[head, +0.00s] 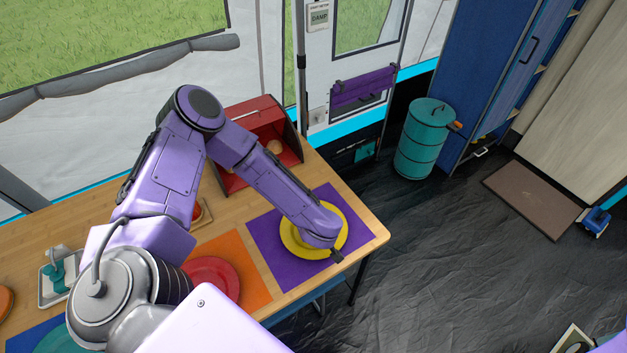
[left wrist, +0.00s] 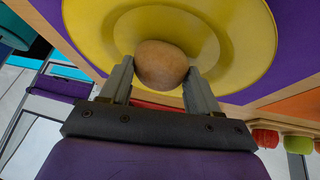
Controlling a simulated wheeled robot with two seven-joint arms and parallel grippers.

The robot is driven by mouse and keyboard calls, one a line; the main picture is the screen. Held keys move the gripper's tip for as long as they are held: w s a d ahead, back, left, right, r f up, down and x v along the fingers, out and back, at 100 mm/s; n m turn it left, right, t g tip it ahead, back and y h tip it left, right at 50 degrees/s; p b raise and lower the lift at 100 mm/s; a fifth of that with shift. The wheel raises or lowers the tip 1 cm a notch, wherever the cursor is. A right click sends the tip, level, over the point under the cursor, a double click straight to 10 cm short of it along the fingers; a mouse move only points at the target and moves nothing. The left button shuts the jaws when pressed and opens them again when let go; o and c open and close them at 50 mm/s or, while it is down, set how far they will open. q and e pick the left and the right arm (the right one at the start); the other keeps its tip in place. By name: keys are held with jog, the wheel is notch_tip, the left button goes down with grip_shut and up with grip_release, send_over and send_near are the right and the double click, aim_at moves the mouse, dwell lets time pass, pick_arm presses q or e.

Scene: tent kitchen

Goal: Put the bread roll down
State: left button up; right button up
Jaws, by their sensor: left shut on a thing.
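The bread roll (left wrist: 161,65), round and light brown, is between the two fingers of my left gripper (left wrist: 161,88) in the left wrist view. The gripper is shut on it. Behind the roll is a yellow plate (left wrist: 245,45), which lies on a purple mat (left wrist: 305,50). I cannot tell whether the roll touches the plate. In the head view my left gripper (head: 337,256) is over the front part of the yellow plate (head: 290,240), and the wrist hides the roll. My right gripper is not in view.
The purple mat (head: 268,260) lies at the right end of the wooden table (head: 372,235). A red plate (head: 212,272) on an orange mat (head: 250,285) is to its left. An open red box (head: 235,180) stands behind. A teal bin (head: 420,140) is on the floor beyond.

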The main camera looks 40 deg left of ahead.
pick_arm(q)
jog(key=shift+f, duration=0.15)
jog(key=o, duration=1)
jog(key=v, duration=1.2)
